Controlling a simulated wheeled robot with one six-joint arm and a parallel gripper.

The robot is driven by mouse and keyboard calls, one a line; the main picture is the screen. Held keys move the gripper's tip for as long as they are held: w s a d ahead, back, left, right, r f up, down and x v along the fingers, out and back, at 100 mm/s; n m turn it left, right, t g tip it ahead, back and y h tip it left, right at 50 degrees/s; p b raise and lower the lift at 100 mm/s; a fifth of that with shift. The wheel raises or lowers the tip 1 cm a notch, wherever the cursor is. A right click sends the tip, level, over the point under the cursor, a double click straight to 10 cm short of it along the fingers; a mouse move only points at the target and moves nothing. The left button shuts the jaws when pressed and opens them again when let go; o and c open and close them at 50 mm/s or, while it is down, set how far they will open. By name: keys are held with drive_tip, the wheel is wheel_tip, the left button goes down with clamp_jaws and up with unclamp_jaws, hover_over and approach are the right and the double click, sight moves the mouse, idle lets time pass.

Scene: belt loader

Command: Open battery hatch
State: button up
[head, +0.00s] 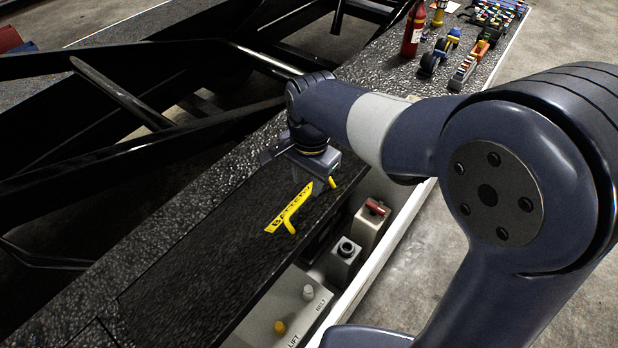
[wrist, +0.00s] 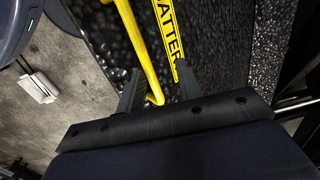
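The battery hatch (head: 190,268) is a long dark textured panel on the loader's side deck, lying about level with the deck in the head view. It bears a yellow BATTERY label (head: 290,206) and a yellow bar handle (head: 289,227). My gripper (head: 322,170) is over the far end of the hatch, pointing down. In the wrist view, the two fingers of my gripper (wrist: 157,84) are apart, with one end of the yellow handle (wrist: 145,60) between them. I see gaps beside the bar; contact is not clear. The label (wrist: 168,35) shows beside it.
Beside the hatch, the side panel carries a grey box with a red switch (head: 375,208), a grey box with a black knob (head: 346,249) and LIFT and BELT knobs (head: 308,292). A red extinguisher (head: 414,30) and toy-like items stand farther back. Black frame bars (head: 120,95) are at left.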

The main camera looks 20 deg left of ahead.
drive_tip(key=w+a+r+p, duration=0.1)
drive_tip(key=a+r, duration=0.3)
drive_tip(key=r, duration=0.6)
drive_tip(key=shift+w+a+r+p, duration=0.25)
drive_tip(key=shift+w+p, duration=0.15)
drive_tip(key=shift+p, duration=0.25)
idle(0.7)
